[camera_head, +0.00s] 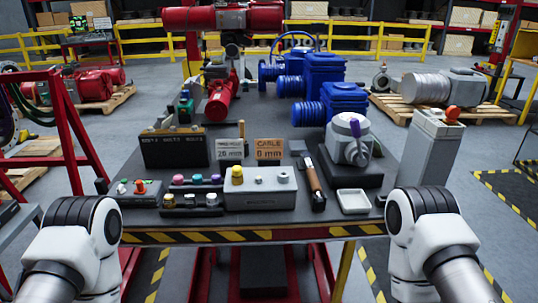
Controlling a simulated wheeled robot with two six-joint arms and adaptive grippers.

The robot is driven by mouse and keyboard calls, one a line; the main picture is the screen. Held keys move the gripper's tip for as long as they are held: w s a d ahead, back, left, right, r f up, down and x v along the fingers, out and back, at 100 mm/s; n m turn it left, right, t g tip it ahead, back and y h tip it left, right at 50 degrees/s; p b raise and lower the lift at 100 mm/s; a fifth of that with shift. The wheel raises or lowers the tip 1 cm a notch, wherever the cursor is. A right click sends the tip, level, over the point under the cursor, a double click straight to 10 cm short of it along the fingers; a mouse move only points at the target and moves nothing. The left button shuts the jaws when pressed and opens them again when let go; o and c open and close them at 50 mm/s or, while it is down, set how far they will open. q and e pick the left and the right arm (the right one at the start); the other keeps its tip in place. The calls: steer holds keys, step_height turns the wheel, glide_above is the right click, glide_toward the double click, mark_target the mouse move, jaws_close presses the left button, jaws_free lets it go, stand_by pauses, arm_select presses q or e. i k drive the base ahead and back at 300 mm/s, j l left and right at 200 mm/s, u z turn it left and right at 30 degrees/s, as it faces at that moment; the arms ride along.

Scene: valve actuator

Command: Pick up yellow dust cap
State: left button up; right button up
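A yellow cap (237,173), which looks like the dust cap, sits upright on the left part of a grey box (260,198) near the table's front edge. Two smaller grey fittings sit to its right on the same box. A smaller yellowish piece (168,200) shows on a dark rack to the left. Only links of my two arms show, at the lower left and lower right. Neither gripper is in view, and nothing touches the yellow cap.
Left of the grey box is a rack of coloured caps (197,180). To its right are a brown-handled tool (312,178), a white tray (353,201) and a grey valve unit (349,140). A black signboard (174,149) and small cards stand behind. Striped tape marks the table front.

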mark_target(237, 170)
steer(key=i+j, duration=0.2)
steer(key=j, duration=0.15)
steer(key=i+j, duration=0.2)
steer(key=j, duration=0.15)
steer(key=i+j, duration=0.2)
steer(key=j, duration=0.15)
